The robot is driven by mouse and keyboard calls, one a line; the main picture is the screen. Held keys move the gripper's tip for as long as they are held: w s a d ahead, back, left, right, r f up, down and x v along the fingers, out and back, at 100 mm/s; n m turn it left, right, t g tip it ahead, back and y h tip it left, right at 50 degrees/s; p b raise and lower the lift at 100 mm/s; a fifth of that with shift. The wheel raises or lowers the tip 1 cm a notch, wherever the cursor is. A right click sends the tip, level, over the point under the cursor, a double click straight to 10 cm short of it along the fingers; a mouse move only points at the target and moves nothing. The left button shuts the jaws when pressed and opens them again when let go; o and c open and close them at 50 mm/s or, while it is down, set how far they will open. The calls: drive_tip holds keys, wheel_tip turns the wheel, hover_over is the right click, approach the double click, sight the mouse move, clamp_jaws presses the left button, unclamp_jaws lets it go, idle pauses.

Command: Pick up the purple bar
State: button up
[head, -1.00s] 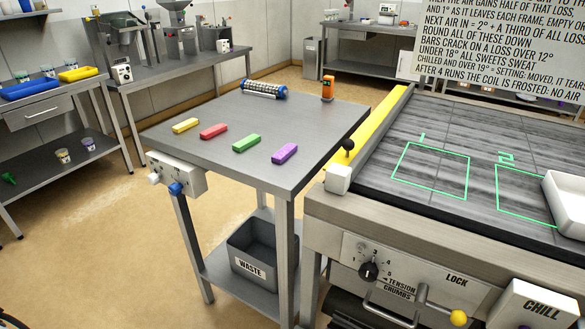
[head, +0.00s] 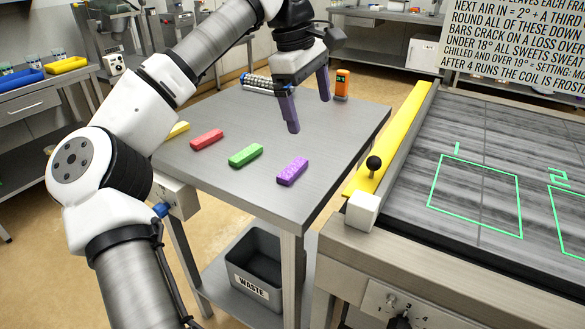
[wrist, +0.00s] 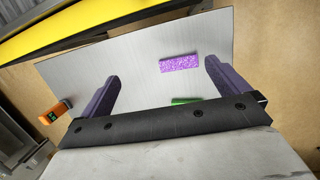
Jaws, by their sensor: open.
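The purple bar (head: 292,171) lies flat on the small steel table (head: 325,205), the nearest to the camera of a row of bars. My gripper (head: 308,113) is open and empty above the table, its two dark purple fingers pointing down, above and behind the bar in the head view. In the wrist view the speckled purple bar (wrist: 180,63) lies beyond the fingertips, between their lines but closer to the right finger. My gripper (wrist: 163,72) does not touch it.
A green bar (head: 245,155), a red bar (head: 207,139) and a partly hidden yellow bar (head: 178,131) share the table.

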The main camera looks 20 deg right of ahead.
drive_tip(key=w+a+y, duration=0.2)
drive_tip(key=a+y, duration=0.1)
hover_over(291, 167)
drive_tip(key=shift+t, duration=0.3)
drive_tip(key=f, duration=0.7)
drive_tip(key=shift+a+f, duration=0.35)
drive_tip(key=shift+f, duration=0.05)
drive_tip(key=shift+d+f+p, duration=0.2)
drive_tip(key=shift+f, duration=1.3)
drive_tip(key=shift+d+f+p, duration=0.15)
drive_tip(key=shift+f, duration=1.35)
drive_tip(key=c, duration=0.9)
drive_tip(key=shift+r, duration=0.2)
